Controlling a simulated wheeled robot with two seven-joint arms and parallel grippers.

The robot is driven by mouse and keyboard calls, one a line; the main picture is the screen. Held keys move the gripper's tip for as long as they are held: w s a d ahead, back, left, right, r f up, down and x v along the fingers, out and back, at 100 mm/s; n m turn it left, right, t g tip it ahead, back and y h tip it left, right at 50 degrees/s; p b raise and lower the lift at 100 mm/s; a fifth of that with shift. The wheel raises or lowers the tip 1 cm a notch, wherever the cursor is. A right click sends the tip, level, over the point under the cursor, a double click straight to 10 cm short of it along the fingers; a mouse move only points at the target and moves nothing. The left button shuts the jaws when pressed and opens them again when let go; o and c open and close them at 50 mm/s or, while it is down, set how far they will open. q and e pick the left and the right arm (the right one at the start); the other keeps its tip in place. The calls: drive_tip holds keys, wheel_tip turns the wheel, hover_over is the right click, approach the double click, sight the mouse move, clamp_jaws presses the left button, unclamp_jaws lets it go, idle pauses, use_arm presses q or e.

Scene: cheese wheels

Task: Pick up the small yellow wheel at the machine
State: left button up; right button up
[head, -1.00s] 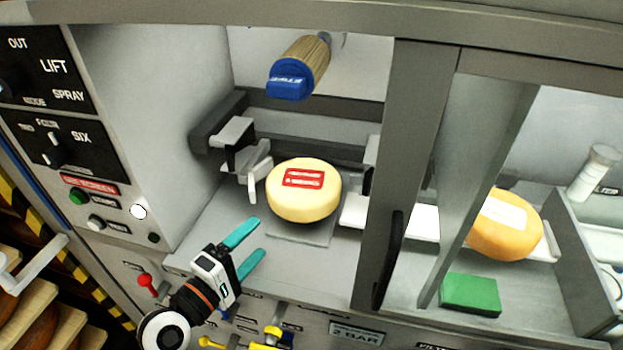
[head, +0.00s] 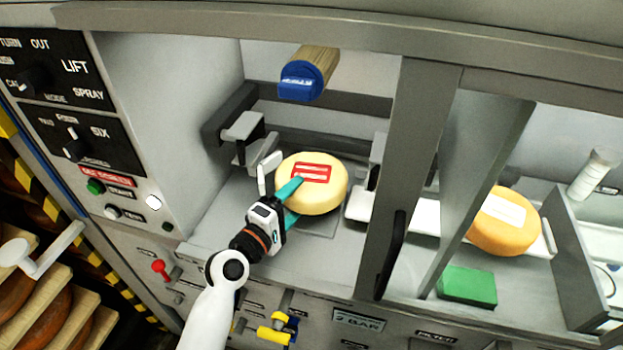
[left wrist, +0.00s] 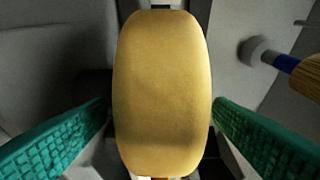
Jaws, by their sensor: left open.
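The small yellow wheel (head: 321,196) with a red label on top sits in the machine's open bay in the head view. In the left wrist view the wheel (left wrist: 162,95) fills the middle, seen from its side. My left gripper (head: 290,194) is open at the wheel's near left side. In the left wrist view its teal fingers (left wrist: 160,130) lie one on each side of the wheel, with a small gap on the left and little or none visible on the right. My right gripper is not in view.
A blue-ended brush (head: 300,82) hangs above the wheel. A grey bracket with a white lever (head: 268,172) stands at its left. A frame post (head: 410,180) divides the bay from an orange wheel (head: 502,225) and a green block (head: 467,286). Knobs and levers line the front panel.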

use_arm(q)
drive_tip(key=shift+c, duration=0.3)
drive_tip(key=shift+s, duration=0.1)
drive_tip(key=c, duration=1.5)
drive_tip(key=shift+r, duration=0.2)
clamp_jaws()
